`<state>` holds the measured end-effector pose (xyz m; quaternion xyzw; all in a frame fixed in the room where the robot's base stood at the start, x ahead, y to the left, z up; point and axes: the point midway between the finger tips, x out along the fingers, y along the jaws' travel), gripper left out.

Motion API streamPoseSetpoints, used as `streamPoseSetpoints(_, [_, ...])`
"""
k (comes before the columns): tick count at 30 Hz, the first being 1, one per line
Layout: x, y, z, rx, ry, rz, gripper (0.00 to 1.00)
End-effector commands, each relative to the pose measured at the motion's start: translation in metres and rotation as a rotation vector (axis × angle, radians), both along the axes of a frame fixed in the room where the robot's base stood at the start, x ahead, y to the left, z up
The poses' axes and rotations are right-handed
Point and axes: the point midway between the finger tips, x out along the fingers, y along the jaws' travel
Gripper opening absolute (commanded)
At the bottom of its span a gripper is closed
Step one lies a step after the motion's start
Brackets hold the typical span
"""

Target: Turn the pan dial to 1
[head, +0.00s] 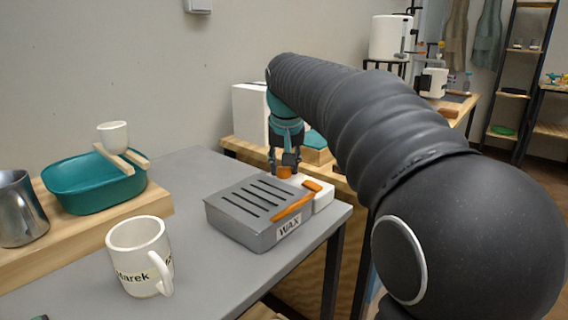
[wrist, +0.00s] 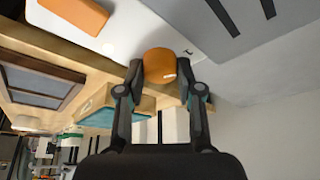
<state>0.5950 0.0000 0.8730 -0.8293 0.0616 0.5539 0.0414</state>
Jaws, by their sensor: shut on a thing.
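The wax pan (head: 240,220) is a grey slotted box labelled WAX, near the right end of the grey table. A white housing (head: 323,199) is at its right and back side, and it also shows in the wrist view (wrist: 215,20). The orange dial (head: 285,171) stands on the white housing behind the pan. My gripper (head: 284,163) points down over it. In the wrist view the dial (wrist: 160,62) sits between the fingertips of my gripper (wrist: 160,72), which touch both sides. A small pale mark shows on the dial. I cannot read any numbers.
An orange handle (head: 297,203) lies along the pan's right side, close to the dial. A Marek mug (head: 135,252) stands at the table's front. A teal basin (head: 90,184) with a white cup (head: 112,135) above it and a metal pitcher (head: 18,208) are at left.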

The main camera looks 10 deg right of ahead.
Motion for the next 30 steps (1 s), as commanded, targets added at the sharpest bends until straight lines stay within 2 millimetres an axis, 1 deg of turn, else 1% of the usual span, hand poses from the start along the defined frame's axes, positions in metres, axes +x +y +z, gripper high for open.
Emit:
streamPoseSetpoints(12, [0.0, 0.0, -0.001, 0.0, 0.0, 0.008, 0.01])
streamPoseSetpoints(13, [0.0, 0.0, -0.001, 0.0, 0.0, 0.008, 0.43])
streamPoseSetpoints(14, [0.0, 0.0, -0.001, 0.0, 0.0, 0.008, 0.51])
streamPoseSetpoints(15, [0.0, 0.0, -0.001, 0.0, 0.0, 0.008, 0.6])
streamPoseSetpoints(25, [0.0, 0.0, 0.001, -0.001, -0.001, 0.006, 0.6])
streamPoseSetpoints(28, [-0.002, 0.001, 0.007, 0.0, -0.002, 0.007, 0.6])
streamPoseSetpoints(30, [-0.005, 0.001, 0.015, 0.0, -0.003, 0.007, 0.6])
